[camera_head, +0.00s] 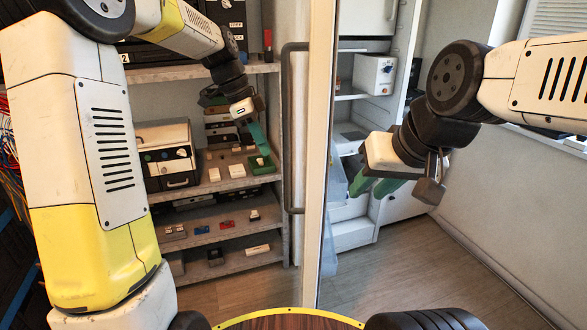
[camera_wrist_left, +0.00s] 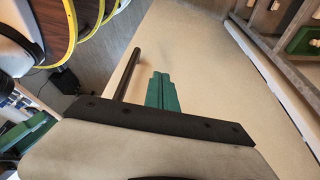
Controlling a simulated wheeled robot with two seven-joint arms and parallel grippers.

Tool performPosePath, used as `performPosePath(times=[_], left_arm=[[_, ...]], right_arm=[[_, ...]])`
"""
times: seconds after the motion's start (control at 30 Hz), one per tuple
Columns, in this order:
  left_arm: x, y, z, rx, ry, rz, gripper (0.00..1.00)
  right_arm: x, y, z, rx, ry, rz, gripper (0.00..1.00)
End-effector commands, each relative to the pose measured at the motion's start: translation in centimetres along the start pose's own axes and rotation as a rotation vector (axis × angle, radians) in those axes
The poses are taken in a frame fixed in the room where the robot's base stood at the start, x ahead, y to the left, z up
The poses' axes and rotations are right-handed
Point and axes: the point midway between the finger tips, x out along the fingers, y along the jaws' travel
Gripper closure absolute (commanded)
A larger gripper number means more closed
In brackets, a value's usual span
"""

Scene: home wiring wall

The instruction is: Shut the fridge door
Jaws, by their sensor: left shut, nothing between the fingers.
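The fridge door (camera_head: 322,120) stands open, nearly edge-on in the head view. Its dark vertical handle (camera_head: 287,130) is on the left, outer side. In the left wrist view the pale outer face of the door (camera_wrist_left: 195,45) fills the middle, with the handle bar (camera_wrist_left: 126,75) left of the fingers. My left gripper (camera_head: 260,145) is shut and empty, left of the handle, its green fingers (camera_wrist_left: 160,92) in front of the door face; contact cannot be told. My right gripper (camera_head: 374,186) is open and empty, right of the door, in front of the fridge interior (camera_head: 355,115).
Shelves with devices (camera_head: 215,185) stand left of and behind the door. A white box (camera_head: 374,74) sits inside the fridge. A wall (camera_head: 490,190) closes the right side. The wooden floor (camera_head: 400,265) is clear. A yellow-edged round surface (camera_head: 290,318) is at the bottom.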

Motion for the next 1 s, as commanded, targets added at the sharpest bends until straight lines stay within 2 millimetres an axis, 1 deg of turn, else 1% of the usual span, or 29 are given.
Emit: performPosePath(times=[0.03,0.1,0.23,0.33,0.73,0.8,0.9,1.0], left_arm=[[0.5,-0.6,-0.1,0.030,0.008,0.014,1.00],[0.9,-1.0,-0.1,0.062,0.015,0.025,1.00],[1.8,-1.1,-0.2,0.079,0.019,0.032,1.00],[3.1,-1.0,-0.2,0.079,0.019,0.032,1.00],[11.5,-0.7,-0.4,0.078,0.017,0.033,1.00],[11.6,-0.7,-1.9,0.082,0.018,0.029,1.00],[12.0,-0.6,-3.0,0.080,0.018,0.028,1.00],[12.3,-0.6,-3.7,0.079,0.018,0.027,1.00]], right_arm=[[0.0,0.0,0.0,0.000,0.000,0.000,0.67],[0.0,0.0,0.0,0.000,0.000,0.000,0.67],[0.0,0.0,0.0,0.000,0.000,0.000,0.67],[0.0,0.0,0.0,0.000,0.000,0.000,0.67],[0.0,0.0,0.0,0.000,0.000,0.000,0.67],[0.0,0.0,0.0,0.000,0.000,0.000,0.67],[0.0,0.0,0.0,0.000,0.000,0.000,0.67],[0.0,0.0,0.0,0.000,0.000,0.000,0.67]])
